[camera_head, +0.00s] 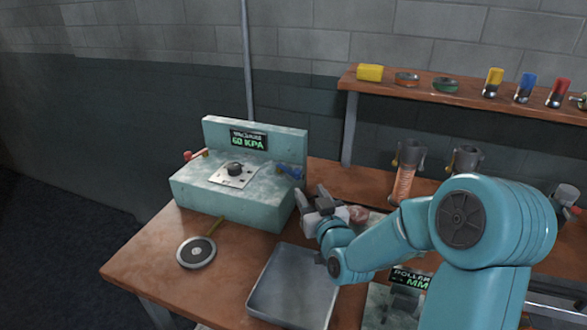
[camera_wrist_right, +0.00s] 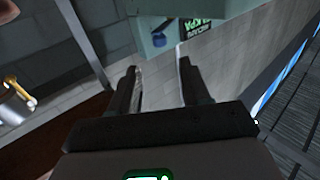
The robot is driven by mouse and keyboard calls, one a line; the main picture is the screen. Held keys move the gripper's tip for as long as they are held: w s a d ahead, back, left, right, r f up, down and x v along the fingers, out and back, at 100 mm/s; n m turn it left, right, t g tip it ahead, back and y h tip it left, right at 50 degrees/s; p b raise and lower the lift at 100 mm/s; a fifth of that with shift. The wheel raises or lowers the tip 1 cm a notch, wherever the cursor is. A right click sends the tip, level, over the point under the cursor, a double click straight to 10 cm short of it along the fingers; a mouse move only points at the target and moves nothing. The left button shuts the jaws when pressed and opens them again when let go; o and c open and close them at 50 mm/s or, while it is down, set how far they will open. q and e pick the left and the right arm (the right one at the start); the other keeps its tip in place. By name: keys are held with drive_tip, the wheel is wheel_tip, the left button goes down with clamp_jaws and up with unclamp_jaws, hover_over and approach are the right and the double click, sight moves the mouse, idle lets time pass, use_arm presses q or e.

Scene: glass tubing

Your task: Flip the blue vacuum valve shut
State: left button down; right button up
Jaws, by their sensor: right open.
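The blue vacuum valve (camera_head: 291,172) is a small blue lever at the right end of the pale teal vacuum box (camera_head: 235,195). Its display (camera_head: 248,140) reads 60 KPA. A red lever (camera_head: 190,155) on a brass stem sits at the box's left end. My right gripper (camera_head: 309,193) is just right of and below the blue valve, apart from it. In the right wrist view its two dark fingers (camera_wrist_right: 158,80) are spread with nothing between them, and a blue knob (camera_wrist_right: 158,40) shows beyond them. My left gripper is not in view.
A grey metal tray (camera_head: 262,300) lies in front of the box, with a round disc tool (camera_head: 196,252) to its left. Behind my right arm stand holders and a copper-coloured coil (camera_head: 403,186). A wall shelf (camera_head: 455,98) carries coloured jars and dishes.

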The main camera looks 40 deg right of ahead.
sight(298, 174)
drive_tip(key=p+x, duration=0.2)
drive_tip(key=x, duration=0.9)
clamp_jaws()
